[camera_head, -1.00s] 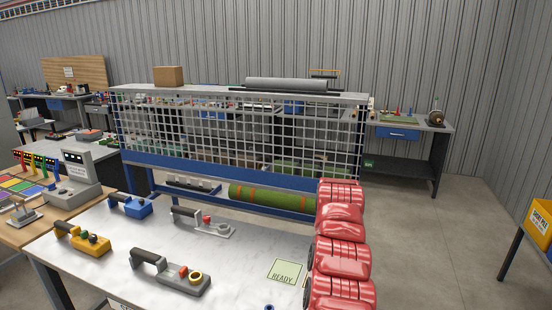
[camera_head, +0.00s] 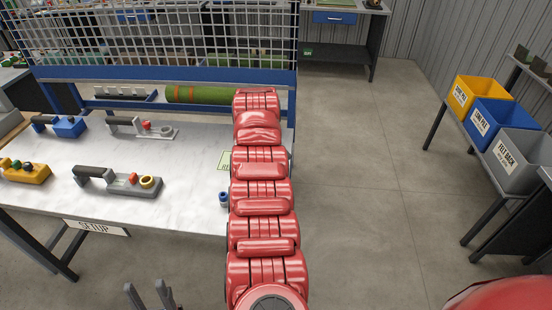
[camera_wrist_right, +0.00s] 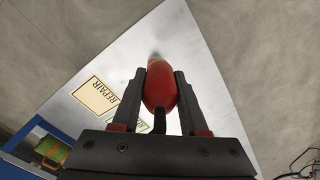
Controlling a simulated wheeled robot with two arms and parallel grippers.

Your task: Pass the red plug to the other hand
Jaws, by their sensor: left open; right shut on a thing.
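The red plug (camera_wrist_right: 159,88) shows in the right wrist view as a rounded red body with a greyish tip and a dark stem below. My right gripper (camera_wrist_right: 160,95) is shut on it, with one dark finger on each side. I cannot make out the plug or the right gripper in the head view. My left gripper (camera_head: 147,292) shows at the bottom edge of the head view, its two dark fingers apart and empty. It is in front of the white table, below the SETUP label (camera_head: 97,227), apart from the plug.
The white table (camera_head: 180,205) carries a grey handled tool (camera_head: 120,184), a yellow one (camera_head: 25,170) and a blue one (camera_head: 62,126). A green roll (camera_head: 200,95) lies behind. Yellow (camera_head: 480,92), blue (camera_head: 500,122) and grey (camera_head: 521,160) bins stand at right, with open floor between.

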